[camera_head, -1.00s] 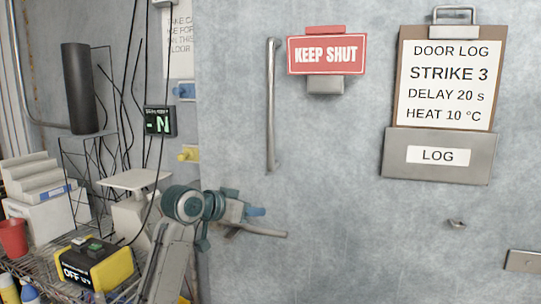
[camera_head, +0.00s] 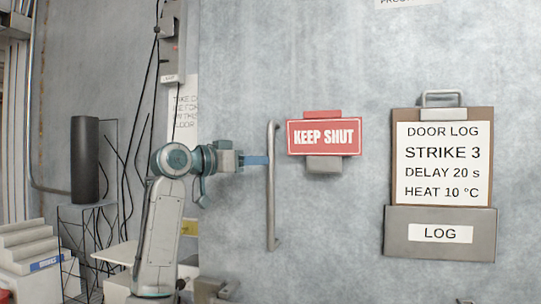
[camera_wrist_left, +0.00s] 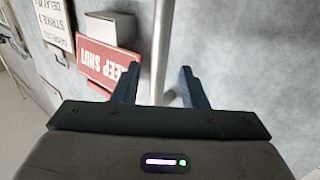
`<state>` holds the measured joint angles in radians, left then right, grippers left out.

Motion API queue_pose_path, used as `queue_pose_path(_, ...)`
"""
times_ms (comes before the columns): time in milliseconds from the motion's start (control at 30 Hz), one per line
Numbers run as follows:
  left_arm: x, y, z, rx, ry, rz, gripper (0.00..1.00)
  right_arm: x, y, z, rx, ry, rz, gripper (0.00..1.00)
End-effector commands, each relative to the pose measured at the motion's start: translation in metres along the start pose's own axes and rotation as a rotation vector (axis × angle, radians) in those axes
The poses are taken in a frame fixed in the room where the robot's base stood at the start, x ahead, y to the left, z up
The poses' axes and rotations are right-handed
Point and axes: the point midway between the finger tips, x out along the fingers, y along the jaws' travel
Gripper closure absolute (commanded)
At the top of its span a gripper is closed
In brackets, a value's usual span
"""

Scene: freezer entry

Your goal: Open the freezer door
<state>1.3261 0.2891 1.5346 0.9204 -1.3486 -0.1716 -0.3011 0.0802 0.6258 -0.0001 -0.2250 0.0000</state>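The grey freezer door (camera_head: 340,240) fills the right of the head view and looks shut. Its vertical metal bar handle (camera_head: 271,215) stands near the door's left side. My left gripper (camera_head: 262,160) is at the upper part of the handle, coming from the left. In the left wrist view, the handle (camera_wrist_left: 161,45) runs between the two spread blue fingers of the gripper (camera_wrist_left: 160,88). There is a gap on both sides of the bar, so the fingers are not closed on it. My right gripper is not in view.
A red KEEP SHUT sign (camera_head: 324,136) is on the door just right of the handle. A door log clipboard (camera_head: 441,165) with a LOG box (camera_head: 440,250) is farther right. A black cylinder (camera_head: 85,160) and cables are at the left.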

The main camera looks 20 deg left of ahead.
Motion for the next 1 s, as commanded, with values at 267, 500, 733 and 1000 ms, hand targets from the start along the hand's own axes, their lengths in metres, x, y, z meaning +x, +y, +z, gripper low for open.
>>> queue_pose_path(267, 0.046, 0.0, -0.002, -0.003, -0.002, 0.001, 0.61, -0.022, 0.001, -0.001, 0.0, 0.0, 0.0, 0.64)
queue_pose_path(500, 0.058, 0.0, 0.001, 0.0, -0.001, -0.001, 0.61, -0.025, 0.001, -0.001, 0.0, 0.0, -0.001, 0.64)
queue_pose_path(733, 0.058, 0.0, 0.001, 0.0, -0.001, -0.002, 0.65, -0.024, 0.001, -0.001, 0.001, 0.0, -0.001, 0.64)
queue_pose_path(1000, 0.058, 0.0, 0.001, 0.0, -0.001, -0.001, 1.0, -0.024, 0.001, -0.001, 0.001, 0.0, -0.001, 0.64)
